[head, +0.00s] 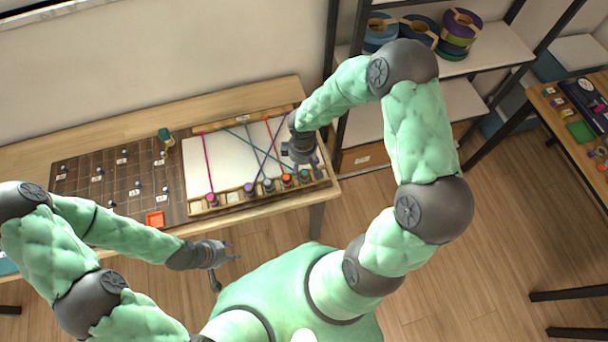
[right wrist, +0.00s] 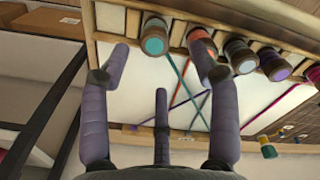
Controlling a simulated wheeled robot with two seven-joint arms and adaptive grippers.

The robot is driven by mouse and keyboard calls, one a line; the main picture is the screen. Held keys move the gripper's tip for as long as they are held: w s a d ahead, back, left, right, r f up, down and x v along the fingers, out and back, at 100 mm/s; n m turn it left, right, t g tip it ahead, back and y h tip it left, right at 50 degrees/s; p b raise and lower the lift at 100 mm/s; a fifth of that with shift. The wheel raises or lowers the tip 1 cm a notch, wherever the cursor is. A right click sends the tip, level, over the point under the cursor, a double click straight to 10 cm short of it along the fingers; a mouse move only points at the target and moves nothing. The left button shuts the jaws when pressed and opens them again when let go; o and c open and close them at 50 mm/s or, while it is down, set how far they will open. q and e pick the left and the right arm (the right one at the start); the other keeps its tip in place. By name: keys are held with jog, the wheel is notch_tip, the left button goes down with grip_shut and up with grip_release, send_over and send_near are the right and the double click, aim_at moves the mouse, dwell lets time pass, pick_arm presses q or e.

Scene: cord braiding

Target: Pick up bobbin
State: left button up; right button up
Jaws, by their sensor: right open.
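Several bobbins sit in a row along the front rail of a white braiding board (head: 205,160) on the table. In the right wrist view a teal-faced bobbin (right wrist: 154,37) shows between the fingertips of my right gripper (right wrist: 161,50). A red-orange bobbin (right wrist: 200,42) is partly hidden behind one finger. A grey-green bobbin (right wrist: 240,56) and a purple one (right wrist: 273,66) stand beside it. In the head view my right gripper (head: 308,160) is open over the board's right end and hides part of it. My left gripper (head: 228,256) is open and empty, apart from the table's front edge.
Crossing coloured cords run over the board. A shelf with cord rolls (head: 461,27) stands behind right.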

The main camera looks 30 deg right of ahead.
aim_at(304, 173)
jog(key=shift+w+f, duration=0.15)
jog(key=shift+f, duration=0.5)
jog(key=f, duration=0.3)
jog(key=f+b, duration=0.1)
jog(key=f, duration=0.1)
jog(key=shift+d, duration=0.3)
grip_shut()
